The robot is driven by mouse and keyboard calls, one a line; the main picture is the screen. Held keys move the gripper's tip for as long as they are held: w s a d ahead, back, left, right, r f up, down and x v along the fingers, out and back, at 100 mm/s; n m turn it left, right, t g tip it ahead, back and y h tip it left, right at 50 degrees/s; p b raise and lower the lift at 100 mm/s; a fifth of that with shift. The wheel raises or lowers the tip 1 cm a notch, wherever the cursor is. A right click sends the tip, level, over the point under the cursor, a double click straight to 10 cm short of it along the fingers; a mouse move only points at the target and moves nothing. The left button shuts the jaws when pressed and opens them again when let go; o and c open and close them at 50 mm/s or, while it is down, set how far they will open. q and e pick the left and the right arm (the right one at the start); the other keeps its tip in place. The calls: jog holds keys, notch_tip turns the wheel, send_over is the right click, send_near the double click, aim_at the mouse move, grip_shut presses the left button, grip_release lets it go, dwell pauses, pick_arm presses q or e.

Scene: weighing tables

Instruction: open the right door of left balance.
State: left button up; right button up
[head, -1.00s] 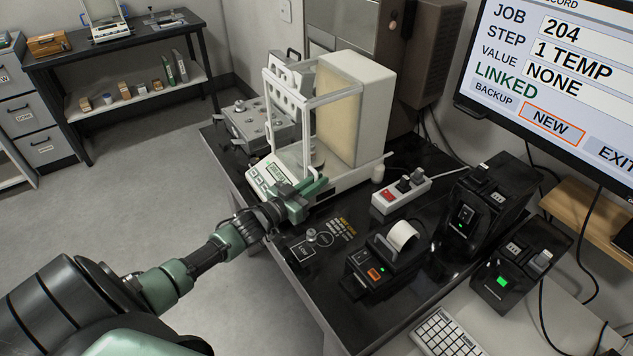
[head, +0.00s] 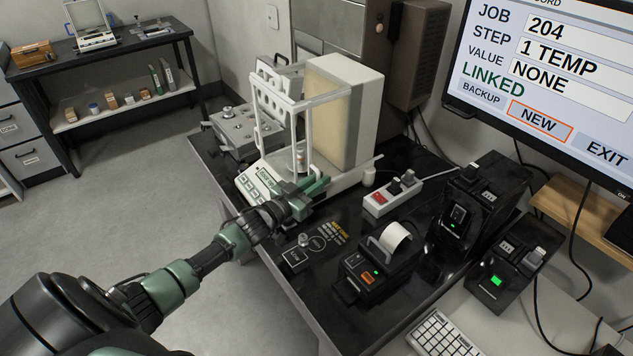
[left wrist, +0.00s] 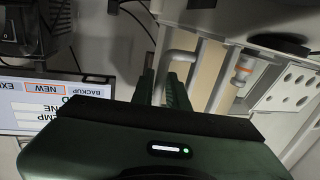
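The left balance (head: 345,115) is a cream and white unit with a framed glass draft shield (head: 285,100) at its front and a keypad (head: 256,184) below. My left gripper (head: 308,184) is at the shield's near right side, low, by the front corner. In the left wrist view, its green fingers (left wrist: 161,88) are close together. A pale bent bar, apparently the right door's handle (left wrist: 182,54), runs in between them. The contact is partly hidden by the fingers. How far the door stands open is not clear. My right gripper is not in view.
A grey metal block (head: 235,130) stands left of the balance. A power strip (head: 392,195), a label printer (head: 378,262) and a small black control box (head: 303,252) stand right and in front on the black table. A screen (head: 560,85) hangs at right.

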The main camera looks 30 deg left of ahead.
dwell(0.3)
pick_arm(q)
jog(key=s+a+b, duration=0.1)
jog(key=s, duration=0.6)
jog(key=shift+s+a, duration=0.25)
jog(key=shift+s, duration=0.05)
